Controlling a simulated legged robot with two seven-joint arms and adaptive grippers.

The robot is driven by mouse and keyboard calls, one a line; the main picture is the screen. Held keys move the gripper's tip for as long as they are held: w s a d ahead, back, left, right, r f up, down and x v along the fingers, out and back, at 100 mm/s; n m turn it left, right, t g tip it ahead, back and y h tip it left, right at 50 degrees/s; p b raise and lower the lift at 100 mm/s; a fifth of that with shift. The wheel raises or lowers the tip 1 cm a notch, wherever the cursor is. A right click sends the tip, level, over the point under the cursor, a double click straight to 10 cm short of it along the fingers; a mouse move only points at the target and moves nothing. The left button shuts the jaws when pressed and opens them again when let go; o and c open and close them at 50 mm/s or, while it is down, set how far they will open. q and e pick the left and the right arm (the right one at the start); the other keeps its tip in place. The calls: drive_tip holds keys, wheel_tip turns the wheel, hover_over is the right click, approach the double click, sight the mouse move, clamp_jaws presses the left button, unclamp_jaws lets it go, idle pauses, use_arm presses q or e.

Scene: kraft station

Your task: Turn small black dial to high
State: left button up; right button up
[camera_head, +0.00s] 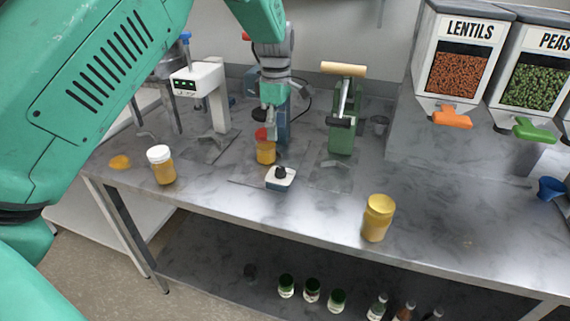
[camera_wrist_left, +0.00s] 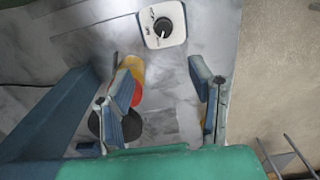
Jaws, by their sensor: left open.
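The small black dial (camera_head: 281,172) sits on a small white-topped box with blue sides (camera_head: 280,184) near the front of the metal table. In the left wrist view the dial (camera_wrist_left: 163,27) is at top centre, with a pale pointer mark and small markings I cannot read. My left gripper (camera_head: 272,134) is above the table behind the dial box. In the wrist view its two fingers (camera_wrist_left: 166,85) are spread apart with nothing between them gripped, and the dial lies beyond their tips, untouched. My right gripper is not in view.
A yellow jar with a red lid (camera_head: 266,153) stands close by my left gripper, behind the dial box. A white-lidded jar (camera_head: 162,168) stands left, a yellow jar (camera_head: 377,218) right. A green press (camera_head: 342,135) stands behind. The table in front of the dispensers is mostly clear.

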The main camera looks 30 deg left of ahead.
sight(281, 168)
use_arm(q)
drive_tip(key=shift+s+f, duration=0.25)
drive_tip(key=shift+f, duration=0.4)
drive_tip(key=shift+s+f, duration=0.2)
drive_tip(key=shift+f, duration=0.4)
drive_tip(key=f, duration=0.2)
drive_tip(key=d+f, duration=0.1)
drive_tip(key=f, duration=0.1)
drive_tip(key=d+f, duration=0.1)
drive_tip(key=f, duration=0.2)
drive_tip(key=shift+w+d+p, duration=0.2)
drive_tip(key=shift+w+p, duration=0.05)
drive_tip(key=shift+p, duration=0.1)
drive_tip(key=f, duration=0.1)
drive_tip(key=a+f, duration=0.1)
drive_tip(key=shift+s+f, duration=0.1)
drive_tip(key=shift+f, duration=0.3)
drive_tip(key=shift+a+f, duration=0.35)
drive_tip(key=shift+a, duration=0.2)
drive_tip(key=shift+d, duration=0.2)
drive_tip(key=shift+d+r, duration=0.1)
drive_tip(key=shift+d, duration=0.15)
drive_tip(key=c, duration=0.4)
drive_tip(key=shift+d, duration=0.25)
clamp_jaws()
drive_tip(key=shift+r, duration=0.1)
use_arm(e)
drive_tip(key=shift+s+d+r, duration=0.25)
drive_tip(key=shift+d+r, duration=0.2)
